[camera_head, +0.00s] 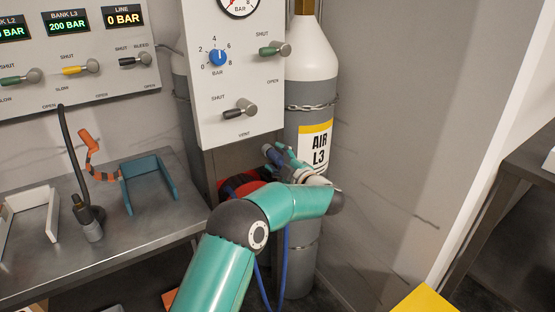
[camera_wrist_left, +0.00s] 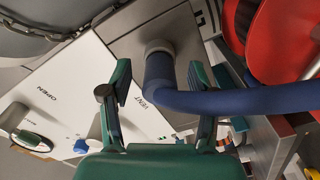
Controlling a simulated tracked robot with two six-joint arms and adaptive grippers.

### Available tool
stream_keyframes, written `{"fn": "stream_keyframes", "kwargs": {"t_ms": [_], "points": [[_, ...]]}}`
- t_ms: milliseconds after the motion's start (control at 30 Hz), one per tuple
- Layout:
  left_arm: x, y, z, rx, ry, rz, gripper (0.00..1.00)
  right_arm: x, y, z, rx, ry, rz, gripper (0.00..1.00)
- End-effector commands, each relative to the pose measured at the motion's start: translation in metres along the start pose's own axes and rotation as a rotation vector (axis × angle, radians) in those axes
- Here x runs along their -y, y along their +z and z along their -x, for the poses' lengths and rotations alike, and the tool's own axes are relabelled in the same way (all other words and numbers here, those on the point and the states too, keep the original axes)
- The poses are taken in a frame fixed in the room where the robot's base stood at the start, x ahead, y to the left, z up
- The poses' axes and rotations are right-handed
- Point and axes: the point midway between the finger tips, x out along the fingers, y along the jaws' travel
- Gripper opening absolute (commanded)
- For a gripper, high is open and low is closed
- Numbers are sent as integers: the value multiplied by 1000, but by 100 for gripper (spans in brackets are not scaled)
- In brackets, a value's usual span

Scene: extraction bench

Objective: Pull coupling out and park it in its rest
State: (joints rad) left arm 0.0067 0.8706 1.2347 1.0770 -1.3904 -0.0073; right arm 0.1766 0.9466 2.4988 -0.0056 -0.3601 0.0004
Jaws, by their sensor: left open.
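In the left wrist view, the coupling (camera_wrist_left: 158,50) is a grey collar on the end of a thick blue hose (camera_wrist_left: 190,101), seated against a grey face. My left gripper (camera_wrist_left: 160,78) is open, with one green finger on either side of the hose just below the collar. I cannot tell whether the fingers touch it. In the head view my left gripper (camera_head: 272,155) is below the valve panel, in front of the grey cylinder, and the coupling is hidden there. A blue open bracket (camera_head: 150,184), possibly the rest, stands on the bench. My right gripper is not in view.
The red hose reel (camera_wrist_left: 276,45) is close to the right finger. The valve panel (camera_head: 240,80) hangs above the gripper; the AIR L3 cylinder (camera_head: 310,80) stands behind. A white bracket (camera_head: 42,207) and a black fitting (camera_head: 88,215) are on the bench (camera_head: 125,240).

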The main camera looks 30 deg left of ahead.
Motion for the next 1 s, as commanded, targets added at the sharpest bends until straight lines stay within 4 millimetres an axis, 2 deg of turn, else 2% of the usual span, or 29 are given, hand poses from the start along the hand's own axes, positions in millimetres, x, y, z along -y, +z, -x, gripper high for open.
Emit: {"fn": "stream_keyframes", "kwargs": {"t_ms": [133,267,700,833,1000], "points": [[0,1,6,3,0,0,61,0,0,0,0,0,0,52],[0,1,22,4,1,0,61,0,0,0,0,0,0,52],[0,2,104,3,2,-1,61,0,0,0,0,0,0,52],[1,1,116,1,0,0,61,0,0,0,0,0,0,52],[1,1,120,0,1,0,61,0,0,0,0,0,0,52]]}}
